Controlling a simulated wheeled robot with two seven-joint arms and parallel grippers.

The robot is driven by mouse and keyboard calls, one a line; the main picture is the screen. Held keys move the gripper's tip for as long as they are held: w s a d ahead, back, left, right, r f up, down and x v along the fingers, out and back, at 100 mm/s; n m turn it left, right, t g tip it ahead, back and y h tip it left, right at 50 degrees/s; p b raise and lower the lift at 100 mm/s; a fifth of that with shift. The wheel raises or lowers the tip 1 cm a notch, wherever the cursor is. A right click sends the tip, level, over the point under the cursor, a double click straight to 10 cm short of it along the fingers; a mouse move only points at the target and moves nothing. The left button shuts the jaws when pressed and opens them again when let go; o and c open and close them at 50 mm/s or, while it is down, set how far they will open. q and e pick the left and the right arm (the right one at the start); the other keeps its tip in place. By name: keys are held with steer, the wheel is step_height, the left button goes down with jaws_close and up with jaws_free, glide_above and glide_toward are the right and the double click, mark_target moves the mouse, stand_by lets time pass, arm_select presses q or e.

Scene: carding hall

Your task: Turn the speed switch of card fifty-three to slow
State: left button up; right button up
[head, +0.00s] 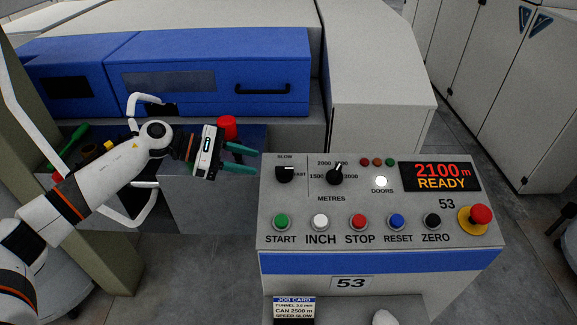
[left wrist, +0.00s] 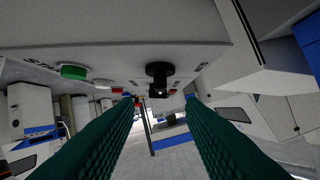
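The console of card 53 (head: 350,283) stands in the middle of the head view. Its speed switch (head: 285,175) is a black knob at the upper left, with SLOW printed above and FAST at its right. A small pale mark shows on the knob's right side, towards FAST. My left gripper (head: 253,160) has teal fingers and is open and empty, just left of the switch. In the left wrist view, a black knob (left wrist: 159,76), seemingly this switch, shows ahead between the two spread fingers (left wrist: 160,103), apart from them. My right gripper is not in view.
The METRES knob (head: 335,176) sits close right of the switch. The START button (head: 281,221) and other buttons line up below, with a red emergency stop (head: 480,214) at right. The display (head: 440,176) reads 2100m READY. A job card (head: 294,306) reads SPEED SLOW.

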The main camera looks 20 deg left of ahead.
mark_target(282, 168)
arm_select(q)
steer(key=p+x, duration=0.2)
steer(key=x, duration=0.7)
steer(key=shift+w+d, duration=0.15)
steer(key=shift+d, duration=0.15)
steer(key=shift+c, duration=0.4)
jaws_close()
